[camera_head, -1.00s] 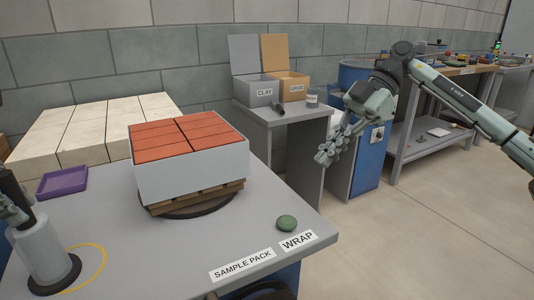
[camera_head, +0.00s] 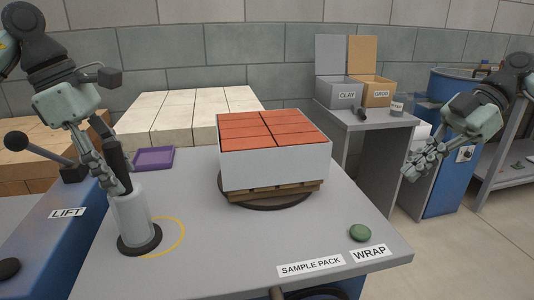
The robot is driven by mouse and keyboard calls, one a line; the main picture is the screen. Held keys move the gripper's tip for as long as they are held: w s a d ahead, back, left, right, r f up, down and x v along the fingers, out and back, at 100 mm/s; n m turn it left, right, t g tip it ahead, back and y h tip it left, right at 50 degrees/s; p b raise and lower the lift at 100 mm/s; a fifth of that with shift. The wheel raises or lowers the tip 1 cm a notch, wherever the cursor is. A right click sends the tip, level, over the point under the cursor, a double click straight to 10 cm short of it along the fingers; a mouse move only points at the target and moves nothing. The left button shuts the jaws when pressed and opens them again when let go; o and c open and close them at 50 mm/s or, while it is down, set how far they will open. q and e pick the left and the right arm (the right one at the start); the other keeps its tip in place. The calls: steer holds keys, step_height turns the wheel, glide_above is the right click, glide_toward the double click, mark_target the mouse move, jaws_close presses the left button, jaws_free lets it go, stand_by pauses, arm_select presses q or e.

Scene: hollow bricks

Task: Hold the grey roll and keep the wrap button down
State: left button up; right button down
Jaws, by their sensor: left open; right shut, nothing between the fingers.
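The grey roll (camera_head: 131,215) stands upright on a dark round base at the left of the table, with a black handle (camera_head: 118,165) on top. My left gripper (camera_head: 108,184) is open, its fingers at the black handle; I cannot tell whether they touch it. The green wrap button (camera_head: 360,232) sits at the table's front right, beside the WRAP label (camera_head: 370,253). My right gripper (camera_head: 410,172) is shut and empty in the air, above and to the right of the button and apart from it.
A pack of red bricks with pale sides (camera_head: 273,165) sits on a wooden pallet on a dark turntable mid-table. A purple tray (camera_head: 153,158) lies behind the roll. A lever (camera_head: 40,152) and LIFT label (camera_head: 67,213) are at left. CLAY (camera_head: 341,92) and GROG (camera_head: 377,91) boxes stand behind.

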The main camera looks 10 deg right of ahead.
arm_select(q)
steer(key=v, duration=1.2)
